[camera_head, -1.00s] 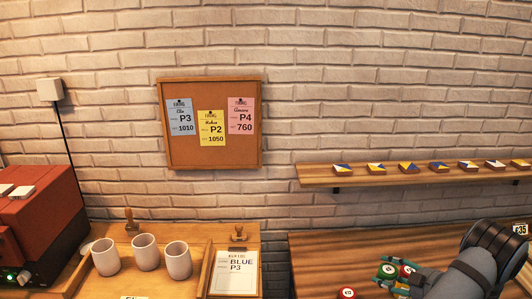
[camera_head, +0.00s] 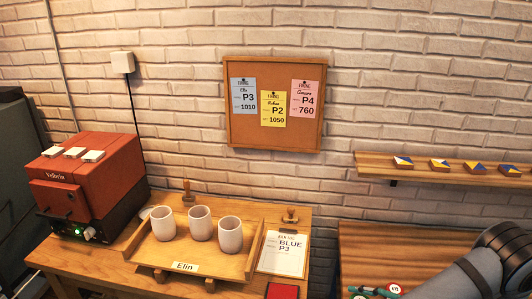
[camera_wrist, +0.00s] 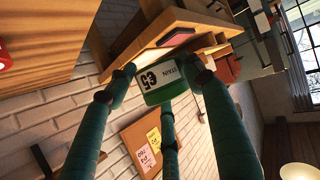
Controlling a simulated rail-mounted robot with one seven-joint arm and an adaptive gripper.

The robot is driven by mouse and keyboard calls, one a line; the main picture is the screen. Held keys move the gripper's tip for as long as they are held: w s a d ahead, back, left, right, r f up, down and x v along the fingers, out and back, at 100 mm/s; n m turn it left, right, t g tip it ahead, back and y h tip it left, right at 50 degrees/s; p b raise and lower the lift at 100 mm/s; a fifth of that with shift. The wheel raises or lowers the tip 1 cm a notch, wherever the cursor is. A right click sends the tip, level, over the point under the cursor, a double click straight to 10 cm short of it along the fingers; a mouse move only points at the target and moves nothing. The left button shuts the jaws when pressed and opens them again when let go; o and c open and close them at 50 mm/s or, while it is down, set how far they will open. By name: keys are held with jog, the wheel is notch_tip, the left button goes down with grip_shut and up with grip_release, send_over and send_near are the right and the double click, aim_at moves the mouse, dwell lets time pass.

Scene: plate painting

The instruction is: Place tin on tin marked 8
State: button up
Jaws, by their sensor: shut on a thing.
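My gripper (camera_wrist: 162,88) has teal fingers, closed around a green tin (camera_wrist: 165,97) with a white label in the wrist view. The label carries large rotated writing that I cannot read surely. In the head view my gripper (camera_head: 374,291) shows at the bottom edge, right of centre, and the tin in it is mostly out of frame. I cannot make out a tin marked 8.
A tray (camera_head: 253,262) with three white cups stands on the left table, beside a red kiln (camera_head: 95,175). A clipboard (camera_head: 282,255) lies right of the tray. A pinboard (camera_head: 274,139) and a tile shelf (camera_head: 450,169) are on the brick wall.

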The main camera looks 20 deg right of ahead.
jog(key=w+a+n+g+y, duration=0.1)
jog(key=w+a+n+y, duration=0.1)
jog(key=a, duration=1.1)
jog(key=w+a+n+g+y, duration=0.2)
jog(key=w+a+n, duration=0.1)
jog(key=a, duration=1)
jog(key=shift+w+r+g+y, duration=0.15)
jog(key=shift+w+g+y, duration=0.15)
jog(key=shift+w, duration=0.15)
